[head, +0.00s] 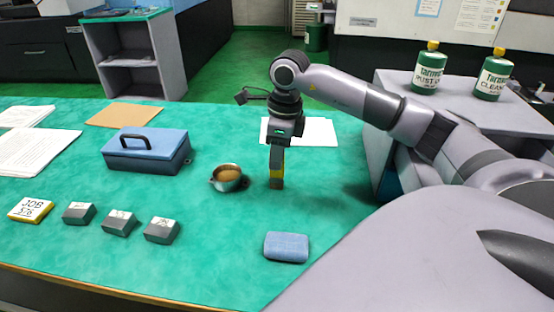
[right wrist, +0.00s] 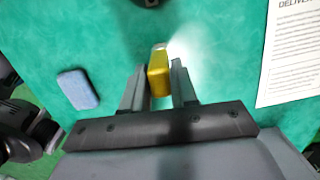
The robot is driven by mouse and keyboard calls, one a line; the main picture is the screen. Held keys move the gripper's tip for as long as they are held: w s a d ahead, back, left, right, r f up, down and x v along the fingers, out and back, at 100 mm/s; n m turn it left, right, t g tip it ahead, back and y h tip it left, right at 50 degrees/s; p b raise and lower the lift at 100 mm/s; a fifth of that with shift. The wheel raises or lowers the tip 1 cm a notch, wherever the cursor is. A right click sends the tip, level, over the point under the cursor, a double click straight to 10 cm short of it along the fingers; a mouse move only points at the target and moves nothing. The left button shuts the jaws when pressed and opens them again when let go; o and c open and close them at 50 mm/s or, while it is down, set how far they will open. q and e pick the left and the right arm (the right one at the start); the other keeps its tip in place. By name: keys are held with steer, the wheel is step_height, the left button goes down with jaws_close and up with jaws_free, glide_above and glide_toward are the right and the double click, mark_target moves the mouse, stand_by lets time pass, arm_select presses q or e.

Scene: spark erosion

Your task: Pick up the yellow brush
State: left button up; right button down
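The yellow brush (right wrist: 159,75) is between the two fingers of my right gripper (right wrist: 159,84) in the right wrist view, with little or no gap at either side. A pale tip shows at its far end. In the head view my right gripper (head: 276,183) points straight down at the green table, right of the metal cup. A yellow patch of the brush (head: 277,174) shows at the fingers there, and the rest is hidden. I cannot tell whether the brush touches the table. My left gripper is not in view.
A metal cup (head: 226,178) with brown contents stands close left of the gripper. A blue sponge-like block (head: 286,247) lies nearer. A blue toolbox (head: 147,158), several small blocks and papers are at the left. White paper (head: 318,133) lies behind the gripper.

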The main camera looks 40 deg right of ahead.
steer(key=shift+r, duration=0.1)
arm_select(q)
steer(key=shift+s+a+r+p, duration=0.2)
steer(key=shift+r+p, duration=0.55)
steer(key=shift+p, duration=0.4)
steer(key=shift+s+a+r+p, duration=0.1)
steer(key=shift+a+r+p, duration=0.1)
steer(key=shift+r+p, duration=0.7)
arm_select(e)
step_height(320, 180, up, 20)
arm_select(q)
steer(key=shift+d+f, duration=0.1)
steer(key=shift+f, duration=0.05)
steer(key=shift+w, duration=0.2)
arm_select(e)
steer(key=shift+f, duration=0.2)
stand_by(0.5)
